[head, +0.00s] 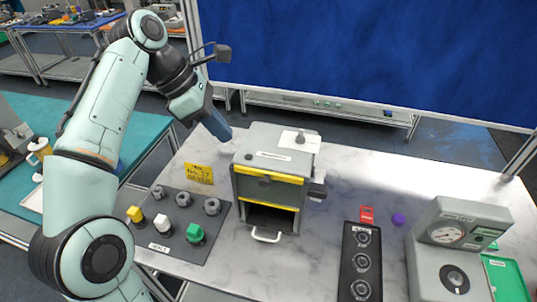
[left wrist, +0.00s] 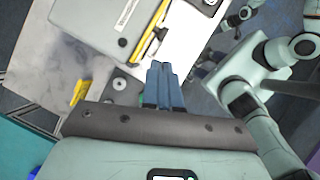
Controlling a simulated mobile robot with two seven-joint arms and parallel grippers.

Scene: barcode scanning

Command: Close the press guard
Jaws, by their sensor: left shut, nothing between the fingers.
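The press (head: 275,165) is a grey box standing on the marble-look table, with a dark opening low in its front. Its guard (head: 268,190) is a grey front panel edged with yellow strips; it sits above the opening, which shows uncovered. A white handle (head: 266,237) shows low in front of the opening. My left gripper (head: 216,124) is shut and empty, in the air beyond the press's back left corner, apart from it. In the left wrist view its blue fingers (left wrist: 164,80) are together, with the press top (left wrist: 105,25) at upper left. My right gripper is out of view.
A panel with knobs and coloured buttons (head: 180,222) lies left of the press, with a yellow sign (head: 199,174) behind it. To the right are a black panel with round sockets (head: 361,265), a purple object (head: 398,219) and a gauge unit (head: 447,235). The back right table is clear.

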